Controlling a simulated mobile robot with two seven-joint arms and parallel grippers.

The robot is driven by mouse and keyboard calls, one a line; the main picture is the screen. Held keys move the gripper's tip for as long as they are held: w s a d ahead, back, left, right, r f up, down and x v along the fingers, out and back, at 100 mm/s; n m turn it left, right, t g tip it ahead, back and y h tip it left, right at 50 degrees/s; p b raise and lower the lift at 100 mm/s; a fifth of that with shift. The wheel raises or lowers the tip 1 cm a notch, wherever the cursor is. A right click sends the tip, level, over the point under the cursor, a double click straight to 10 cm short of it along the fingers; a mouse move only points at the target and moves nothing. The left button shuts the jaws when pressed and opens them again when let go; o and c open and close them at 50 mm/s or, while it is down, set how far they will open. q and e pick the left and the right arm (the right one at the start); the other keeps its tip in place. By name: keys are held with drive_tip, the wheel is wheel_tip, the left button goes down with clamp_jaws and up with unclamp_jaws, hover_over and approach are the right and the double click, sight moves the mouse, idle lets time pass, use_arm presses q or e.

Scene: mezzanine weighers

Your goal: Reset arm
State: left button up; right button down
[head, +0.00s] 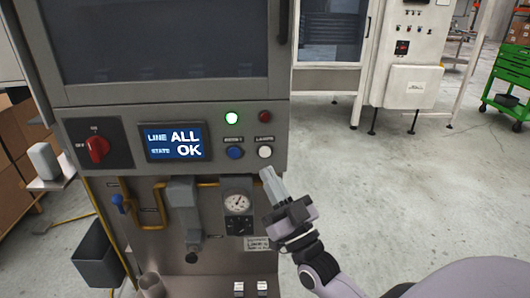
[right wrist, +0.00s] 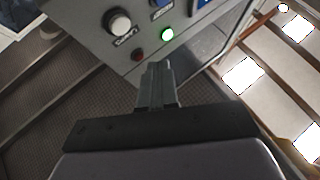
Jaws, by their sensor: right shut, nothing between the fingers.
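My right gripper (head: 268,178) is shut and empty in the head view. Its fingertips are close to the lower right corner of a grey machine's control panel (head: 215,118), just below a white button (head: 265,152). I cannot tell whether they touch it. In the right wrist view the closed fingers (right wrist: 156,70) point at the panel, near the white button (right wrist: 118,22) and the lit green lamp (right wrist: 167,34). The panel's screen (head: 173,143) reads "LINE ALL, STATE OK". My left gripper is not in view.
The panel also has a red rotary switch (head: 96,148), a blue button (head: 235,152) and a red lamp (head: 265,117). A pressure gauge (head: 238,203) and yellow pipes sit below. A white cabinet (head: 412,50) and green cart (head: 512,75) stand behind. Open floor lies to the right.

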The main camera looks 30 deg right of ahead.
idle(0.4)
drive_tip(key=s+a+f+n+g+y, duration=0.1)
drive_tip(key=s+a+f+g, duration=0.15)
drive_tip(key=f, duration=0.35)
drive_tip(key=s+a+f+g+y, duration=0.1)
drive_tip(key=a+f+g, duration=0.15)
drive_tip(key=f, duration=0.35)
drive_tip(key=s+a+f+n+g+y, duration=0.1)
drive_tip(key=s+f+g, duration=0.15)
drive_tip(key=f, duration=0.35)
drive_tip(key=s+a+f+g, duration=0.3)
drive_tip(key=s+f+g, duration=0.4)
drive_tip(key=s+f, duration=0.3)
wheel_tip(320, 180, down, 2)
drive_tip(key=shift+f, duration=0.2)
